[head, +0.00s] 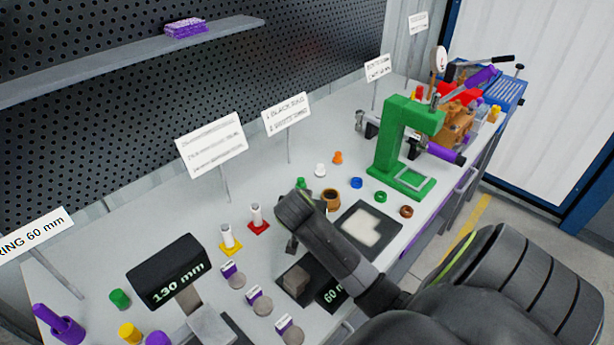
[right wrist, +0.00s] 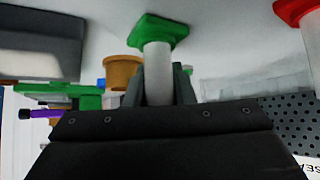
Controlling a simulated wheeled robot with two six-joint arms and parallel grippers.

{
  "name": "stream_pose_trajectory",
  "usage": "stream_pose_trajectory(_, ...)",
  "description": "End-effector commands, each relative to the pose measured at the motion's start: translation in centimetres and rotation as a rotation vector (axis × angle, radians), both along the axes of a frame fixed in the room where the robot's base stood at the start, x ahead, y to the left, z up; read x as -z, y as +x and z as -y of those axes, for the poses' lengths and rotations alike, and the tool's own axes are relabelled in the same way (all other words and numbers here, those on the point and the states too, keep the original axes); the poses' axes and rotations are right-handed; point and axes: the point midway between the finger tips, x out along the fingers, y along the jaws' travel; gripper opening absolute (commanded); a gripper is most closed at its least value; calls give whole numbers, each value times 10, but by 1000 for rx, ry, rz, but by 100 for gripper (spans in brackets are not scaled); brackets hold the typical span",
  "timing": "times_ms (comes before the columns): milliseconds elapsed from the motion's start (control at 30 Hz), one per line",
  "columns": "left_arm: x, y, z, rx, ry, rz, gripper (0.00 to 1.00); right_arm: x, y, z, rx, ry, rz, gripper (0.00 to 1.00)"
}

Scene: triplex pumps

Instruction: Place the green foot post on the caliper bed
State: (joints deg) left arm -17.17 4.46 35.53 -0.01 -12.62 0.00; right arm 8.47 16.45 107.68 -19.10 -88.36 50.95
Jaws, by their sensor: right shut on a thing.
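My right gripper (right wrist: 158,85) is shut on the white shaft of the green foot post (right wrist: 157,32), whose square green foot points away from the jaws. In the head view my right arm reaches in from the right and hides its jaws and the held post. A grey stand (head: 208,326) with a black display reading 130 mm (head: 166,270) is at the front left. A second dark unit with a partly covered 60 mm reading (head: 330,292) and a grey block (head: 296,282) lies just below my arm. I cannot tell for sure which is the caliper bed. My left gripper is not in view.
A yellow foot post (head: 230,240) and a red foot post (head: 257,218) stand upright left of my arm. Several discs with purple tags (head: 260,303) lie in front. A black mat with a pale patch (head: 368,230) and a green press (head: 405,150) are beyond.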

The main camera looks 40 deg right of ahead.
Motion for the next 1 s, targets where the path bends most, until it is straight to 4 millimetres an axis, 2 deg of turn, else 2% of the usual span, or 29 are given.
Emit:
stream_pose_trajectory(133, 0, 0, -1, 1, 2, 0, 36, 3, 0, 0, -1, 0, 1, 0)
stream_pose_trajectory(167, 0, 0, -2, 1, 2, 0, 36, 2, 0, 0, -1, 0, 1, 26)
stream_pose_trajectory(300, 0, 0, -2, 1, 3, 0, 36, 2, 0, 0, -1, 0, 1, 44)
stream_pose_trajectory(667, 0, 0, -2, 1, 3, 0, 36, -2, 0, -1, -1, 0, 1, 44)
stream_pose_trajectory(867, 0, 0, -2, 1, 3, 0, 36, -21, -12, -16, -2, 3, 4, 44)
stream_pose_trajectory(1000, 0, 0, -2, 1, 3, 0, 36, -41, -24, -33, -2, 3, 6, 44)
